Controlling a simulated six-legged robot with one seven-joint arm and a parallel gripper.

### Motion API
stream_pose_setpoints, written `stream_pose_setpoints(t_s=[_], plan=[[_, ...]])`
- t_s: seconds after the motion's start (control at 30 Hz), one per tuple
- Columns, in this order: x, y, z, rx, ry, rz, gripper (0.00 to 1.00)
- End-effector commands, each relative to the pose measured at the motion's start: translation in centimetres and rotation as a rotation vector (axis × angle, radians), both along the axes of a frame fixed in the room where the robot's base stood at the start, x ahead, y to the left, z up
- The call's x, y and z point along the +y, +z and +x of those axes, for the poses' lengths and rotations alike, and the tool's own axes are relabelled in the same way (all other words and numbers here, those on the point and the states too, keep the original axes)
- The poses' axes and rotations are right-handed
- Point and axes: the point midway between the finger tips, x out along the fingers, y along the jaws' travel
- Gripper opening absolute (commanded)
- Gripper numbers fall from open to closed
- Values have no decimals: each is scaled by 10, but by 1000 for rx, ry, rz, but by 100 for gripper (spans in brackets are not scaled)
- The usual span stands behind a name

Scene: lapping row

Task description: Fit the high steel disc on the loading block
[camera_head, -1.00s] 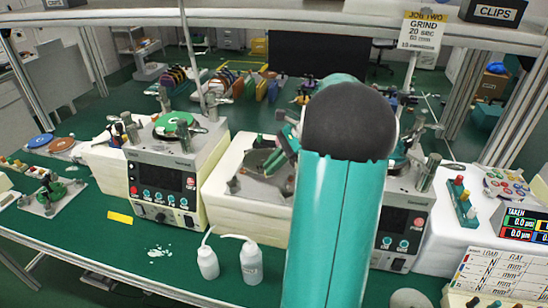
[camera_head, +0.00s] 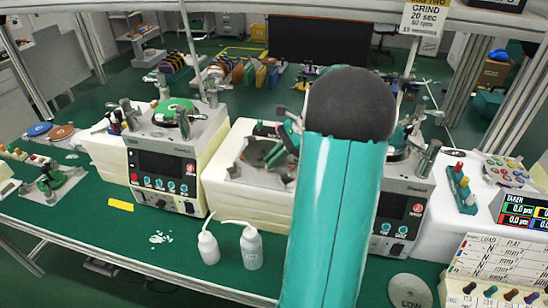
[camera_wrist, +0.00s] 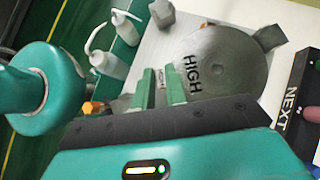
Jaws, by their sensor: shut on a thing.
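The high steel disc (camera_wrist: 225,72) is a grey round plate marked HIGH, large in the wrist view. My gripper (camera_wrist: 160,90) has its green fingers closed at the disc's left edge. In the head view, my gripper (camera_head: 284,143) is partly hidden behind my own teal arm, over the white station between the two machines. A dark grey round shape (camera_head: 262,152) shows there beside the fingers. I cannot tell whether the disc touches what is beneath it, or which part is the loading block.
Two white squeeze bottles (camera_head: 250,248) stand in front of the station. A disc marked LOW (camera_head: 409,291) lies at the front right. A machine with a green disc (camera_head: 173,110) stands at the left; another (camera_head: 405,215) is partly behind my arm. A NEXT panel (camera_wrist: 292,100) is close at the right.

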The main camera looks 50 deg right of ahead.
Motion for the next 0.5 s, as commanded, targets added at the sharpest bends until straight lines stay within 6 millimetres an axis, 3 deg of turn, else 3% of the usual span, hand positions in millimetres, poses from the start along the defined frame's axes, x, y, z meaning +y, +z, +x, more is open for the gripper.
stream_pose_setpoints(t_s=[0.5], plan=[[6, -1, -11, 11, -4, 10, 0]])
